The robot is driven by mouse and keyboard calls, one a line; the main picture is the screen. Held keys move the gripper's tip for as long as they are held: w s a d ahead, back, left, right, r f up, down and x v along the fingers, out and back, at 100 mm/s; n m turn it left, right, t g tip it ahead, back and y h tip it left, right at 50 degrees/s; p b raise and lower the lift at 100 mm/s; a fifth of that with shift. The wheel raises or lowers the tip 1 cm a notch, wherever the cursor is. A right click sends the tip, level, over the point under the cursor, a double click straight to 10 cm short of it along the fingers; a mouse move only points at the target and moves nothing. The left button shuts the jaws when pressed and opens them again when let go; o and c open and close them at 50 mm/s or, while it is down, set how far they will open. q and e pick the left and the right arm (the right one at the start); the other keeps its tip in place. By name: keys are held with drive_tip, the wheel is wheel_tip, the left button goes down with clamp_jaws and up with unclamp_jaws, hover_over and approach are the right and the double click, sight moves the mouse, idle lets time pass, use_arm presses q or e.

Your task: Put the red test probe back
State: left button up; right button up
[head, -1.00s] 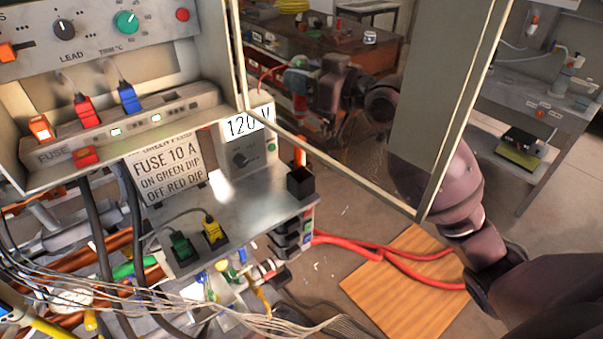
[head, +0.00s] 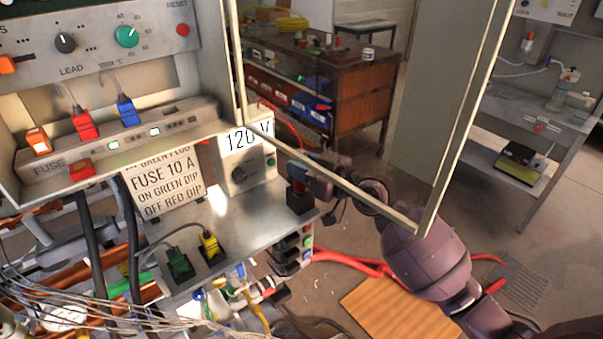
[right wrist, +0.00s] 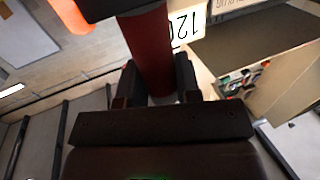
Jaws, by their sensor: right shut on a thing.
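The red test probe (right wrist: 150,55) shows in the right wrist view as a red cylinder between the fingers. My right gripper (right wrist: 155,85) is shut on it. In the head view the right gripper (head: 299,172) is just above the small black holder (head: 300,203) at the right edge of the metal shelf. The gripper hides most of the probe there. I cannot tell whether the probe's end is inside the holder. A black part (right wrist: 110,8) shows at the probe's far end in the wrist view. My left gripper is not in view.
The open cabinet door's frame (head: 340,178) crosses in front of my right arm. A 120 V box (head: 243,160) and a fuse sign (head: 165,180) stand on the shelf. Green (head: 178,262) and yellow (head: 209,243) plugs sit at its front. Loose wires hang below.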

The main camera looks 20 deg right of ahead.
drive_tip(key=shift+f, duration=1)
drive_tip(key=shift+f+b, duration=0.15)
drive_tip(key=shift+b, duration=0.15)
drive_tip(key=o, duration=0.8)
drive_tip(key=shift+c, duration=0.2)
